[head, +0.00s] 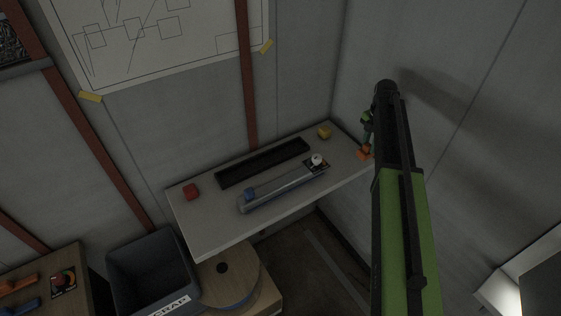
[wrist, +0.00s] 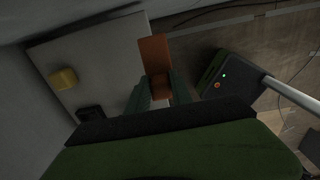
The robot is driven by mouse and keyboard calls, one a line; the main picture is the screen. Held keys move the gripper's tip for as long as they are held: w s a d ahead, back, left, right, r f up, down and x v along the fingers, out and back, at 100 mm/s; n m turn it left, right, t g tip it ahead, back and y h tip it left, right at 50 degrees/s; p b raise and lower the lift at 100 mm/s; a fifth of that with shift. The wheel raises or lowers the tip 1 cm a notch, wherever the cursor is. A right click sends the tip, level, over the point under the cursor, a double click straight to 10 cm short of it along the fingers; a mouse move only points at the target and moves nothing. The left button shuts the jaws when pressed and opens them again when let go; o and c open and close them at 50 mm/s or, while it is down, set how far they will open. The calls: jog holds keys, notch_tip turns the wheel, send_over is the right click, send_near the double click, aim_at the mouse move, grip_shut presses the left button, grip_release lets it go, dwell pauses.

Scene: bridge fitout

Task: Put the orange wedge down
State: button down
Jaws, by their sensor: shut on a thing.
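The orange wedge (wrist: 154,55) is held between the fingers of my gripper (wrist: 160,88) in the wrist view. In the head view the wedge (head: 364,153) shows at the right end of the pale shelf (head: 210,233), partly hidden by my arm. My gripper (head: 367,130) is just above it there and shut on it. In the wrist view the wedge overlaps the edge of the shelf (wrist: 105,60). I cannot tell whether it touches the surface.
On the shelf are a yellow block (head: 324,132), a red block (head: 191,192), a black tray (head: 262,163) and a grey rail (head: 283,188) bearing a blue piece (head: 249,194). A scrap bin (head: 152,270) stands below left. Bare shelf shows at the front left.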

jog(key=shift+w+a+r, duration=0.1)
jog(key=shift+w+a, duration=0.1)
jog(key=shift+w, duration=0.15)
jog(key=w+a+f+b, duration=0.1)
jog(key=a+f+b, duration=0.1)
jog(key=a, duration=0.1)
jog(key=a+f+b, duration=0.2)
jog(key=a, duration=0.2)
jog(key=w+a+f+b, duration=0.1)
jog(key=a+f+b, duration=0.2)
jog(key=a, duration=0.1)
jog(key=shift+w+a, duration=0.15)
jog(key=shift+w, duration=0.2)
notch_tip(320, 180, down, 4)
jog(key=b, duration=0.4)
jog(key=shift+f, duration=0.2)
jog(key=shift+r, duration=0.3)
jog(key=shift+f, duration=0.25)
jog(key=c, duration=1.1)
grip_release()
jog(key=shift+c, duration=0.2)
jog(key=shift+r, duration=0.1)
